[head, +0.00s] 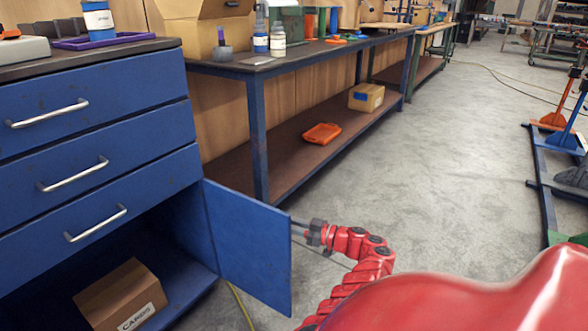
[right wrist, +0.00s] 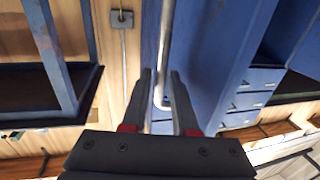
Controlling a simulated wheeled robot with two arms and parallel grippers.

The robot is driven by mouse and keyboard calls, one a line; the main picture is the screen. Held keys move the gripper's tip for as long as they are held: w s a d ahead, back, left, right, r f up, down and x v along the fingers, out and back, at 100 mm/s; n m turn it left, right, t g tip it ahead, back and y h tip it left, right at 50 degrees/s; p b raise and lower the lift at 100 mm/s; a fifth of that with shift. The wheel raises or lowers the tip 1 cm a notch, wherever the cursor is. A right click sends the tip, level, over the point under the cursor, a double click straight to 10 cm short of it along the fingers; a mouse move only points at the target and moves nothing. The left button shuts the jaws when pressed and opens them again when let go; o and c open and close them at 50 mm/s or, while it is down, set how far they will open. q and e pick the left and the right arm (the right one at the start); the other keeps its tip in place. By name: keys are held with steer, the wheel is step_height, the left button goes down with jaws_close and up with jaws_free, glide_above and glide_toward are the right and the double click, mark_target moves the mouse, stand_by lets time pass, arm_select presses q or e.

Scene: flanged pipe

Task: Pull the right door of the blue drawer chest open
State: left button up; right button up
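The blue drawer chest (head: 95,95) stands at the left of the head view, with several silver handles. Its right door (head: 250,245) is swung well out from the front, and the lower compartment shows open. My right gripper (head: 301,228) is at the outer face of the door, near its free edge. In the right wrist view the gripper (right wrist: 162,75) has one dark finger on each side of the door's long silver handle (right wrist: 166,40). A gap shows between fingers and handle, so it looks open around it. My left gripper is not in view.
A cardboard box (head: 120,296) sits inside the compartment. A workbench (head: 258,150) with a low shelf stands to the right of the chest, its near leg just behind the door.

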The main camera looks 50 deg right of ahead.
steer(key=p+v, duration=0.1)
steer(key=v, duration=1.6)
steer(key=shift+s, duration=0.2)
steer(key=shift+r, duration=0.15)
